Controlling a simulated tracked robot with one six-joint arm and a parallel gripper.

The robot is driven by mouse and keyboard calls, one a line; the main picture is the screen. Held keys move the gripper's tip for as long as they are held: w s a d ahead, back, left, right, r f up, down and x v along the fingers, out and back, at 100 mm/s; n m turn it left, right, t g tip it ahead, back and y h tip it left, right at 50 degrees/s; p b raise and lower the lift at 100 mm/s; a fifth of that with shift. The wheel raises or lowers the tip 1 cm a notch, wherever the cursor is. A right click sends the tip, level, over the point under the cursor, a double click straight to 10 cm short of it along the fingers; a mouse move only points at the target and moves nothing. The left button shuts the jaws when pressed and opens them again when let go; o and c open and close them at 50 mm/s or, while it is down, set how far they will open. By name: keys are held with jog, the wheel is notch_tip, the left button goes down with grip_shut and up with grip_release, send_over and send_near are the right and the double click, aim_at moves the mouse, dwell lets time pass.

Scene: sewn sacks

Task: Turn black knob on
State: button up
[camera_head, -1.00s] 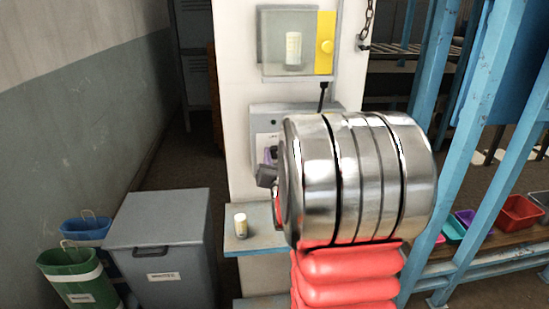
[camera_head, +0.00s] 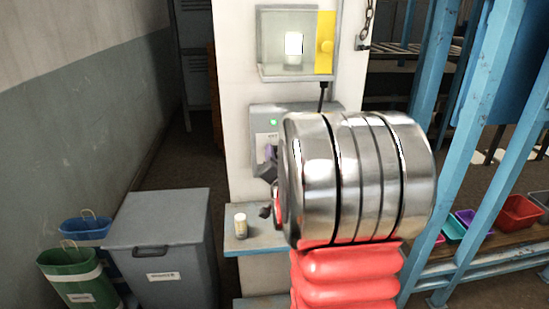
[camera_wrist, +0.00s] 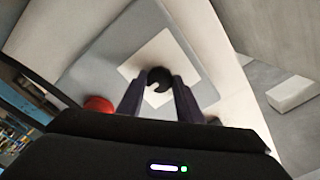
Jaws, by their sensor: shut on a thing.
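The black knob (camera_wrist: 159,77) shows in the wrist view as a dark round piece with a notch, on a white plate of a grey control box (camera_head: 262,112). My gripper (camera_wrist: 157,92) has its two dark fingers on either side of the knob and is shut on it. In the head view the knob is hidden behind my gripper and arm; part of a finger (camera_head: 266,172) shows at the box. A small green light (camera_head: 273,122) glows on the box. A bright white lamp (camera_head: 294,44) glows inside the clear case (camera_head: 270,62) above.
A small jar (camera_head: 240,223) stands on the blue ledge (camera_head: 243,245) below the box. A cable (camera_head: 322,97) runs up to the case. A grey bin (camera_head: 160,235) stands left; blue shelving posts (camera_head: 490,120) stand right. A red round thing (camera_wrist: 98,105) shows beside my left finger.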

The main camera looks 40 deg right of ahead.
jog(key=shift+a+f, duration=0.15)
jog(key=shift+f, duration=0.15)
jog(key=o, duration=1)
jog(key=shift+r, duration=0.2)
jog(key=shift+o, duration=0.2)
